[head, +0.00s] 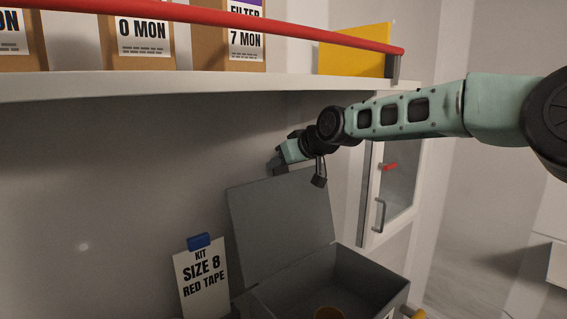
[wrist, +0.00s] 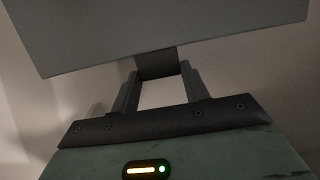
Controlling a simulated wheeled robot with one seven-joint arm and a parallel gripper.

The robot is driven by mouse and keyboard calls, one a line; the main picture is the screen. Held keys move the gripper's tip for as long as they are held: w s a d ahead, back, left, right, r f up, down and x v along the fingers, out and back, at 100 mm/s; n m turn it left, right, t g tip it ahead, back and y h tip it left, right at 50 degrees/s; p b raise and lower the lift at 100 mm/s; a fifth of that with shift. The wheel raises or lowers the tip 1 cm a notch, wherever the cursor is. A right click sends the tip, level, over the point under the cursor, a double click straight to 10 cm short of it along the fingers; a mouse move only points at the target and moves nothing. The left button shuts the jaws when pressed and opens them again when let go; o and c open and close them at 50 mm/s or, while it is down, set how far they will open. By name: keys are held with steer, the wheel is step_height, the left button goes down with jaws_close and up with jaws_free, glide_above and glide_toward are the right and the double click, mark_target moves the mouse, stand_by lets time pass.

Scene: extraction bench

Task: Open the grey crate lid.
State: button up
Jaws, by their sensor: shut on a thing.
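The grey crate (head: 372,270) stands at the bottom of the head view, with its front cut off by the frame. Its grey lid (head: 283,222) is raised steeply at the back left, and the crate's inside shows. My gripper (head: 280,166) is at the lid's upper edge. In the wrist view, my gripper (wrist: 160,68) has its two fingers on either side of a dark tab (wrist: 156,64) on the edge of the lid (wrist: 170,30). It is shut on that tab. In the head view the fingertips are too small to see clearly.
A shelf (head: 150,86) with boxes, a yellow panel (head: 356,52) and a red rail (head: 230,19) runs above. A cabinet (head: 397,185) stands at right.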

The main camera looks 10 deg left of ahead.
steer(key=shift+a+r, duration=0.1)
steer(key=shift+r, duration=0.4)
steer(key=o, duration=1.2)
steer(key=shift+o, duration=1)
steer(key=shift+f, duration=0.25)
steer(key=shift+s+d+r+b, duration=0.2)
steer(key=shift+s+d+b, duration=0.05)
steer(key=shift+d+b, duration=0.3)
steer(key=s+d+r+b, duration=0.2)
steer(key=s+d+b, duration=0.6)
steer(key=d, duration=0.3)
steer(key=shift+s+d+b, duration=0.3)
steer(key=shift+s+d, duration=0.1)
steer(key=shift+s, duration=0.35)
steer(key=shift+r, duration=0.1)
